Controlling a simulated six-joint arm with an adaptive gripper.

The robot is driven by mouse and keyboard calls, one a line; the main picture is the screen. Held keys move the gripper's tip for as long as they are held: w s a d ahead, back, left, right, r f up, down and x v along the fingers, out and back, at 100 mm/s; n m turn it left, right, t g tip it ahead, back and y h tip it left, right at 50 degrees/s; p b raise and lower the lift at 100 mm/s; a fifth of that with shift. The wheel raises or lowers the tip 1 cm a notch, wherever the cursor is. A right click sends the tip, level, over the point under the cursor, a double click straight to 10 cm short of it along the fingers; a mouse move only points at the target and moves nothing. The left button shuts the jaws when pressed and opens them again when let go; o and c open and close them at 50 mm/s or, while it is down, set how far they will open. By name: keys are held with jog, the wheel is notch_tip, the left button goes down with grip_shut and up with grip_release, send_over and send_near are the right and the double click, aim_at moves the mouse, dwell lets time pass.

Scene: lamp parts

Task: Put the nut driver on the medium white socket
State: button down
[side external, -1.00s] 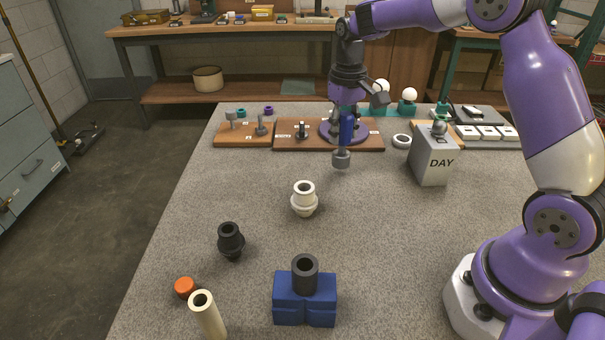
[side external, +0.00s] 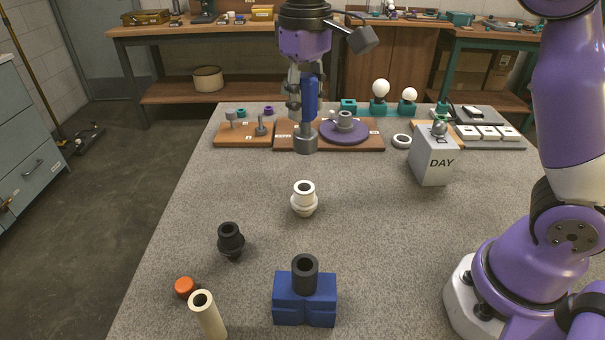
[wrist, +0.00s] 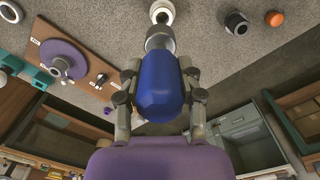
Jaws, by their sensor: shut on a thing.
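My gripper (side external: 301,88) is shut on the blue handle of the nut driver (side external: 309,96). The driver hangs upright with its grey socket end (side external: 305,141) down, above the table beyond the white socket. In the wrist view the blue handle (wrist: 160,88) sits between the two fingers. The medium white socket (side external: 304,198) stands upright on the table, open end up, nearer the camera and apart from the driver. It also shows in the wrist view (wrist: 162,12), partly hidden behind the driver's end.
A black socket (side external: 231,240), an orange cap (side external: 185,287), a cream tube (side external: 208,314) and a blue block (side external: 304,299) holding a dark tube stand nearer the camera. A grey DAY box (side external: 433,164) stands right. Wooden boards (side external: 245,140) line the back. Table around the white socket is clear.

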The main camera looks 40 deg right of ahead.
aim_at(304, 134)
notch_tip(304, 134, down, 8)
jog(key=shift+a+r, duration=0.15)
jog(key=shift+r, duration=0.1)
jog(key=shift+f, duration=0.35)
jog(key=shift+c, duration=2.3)
grip_release()
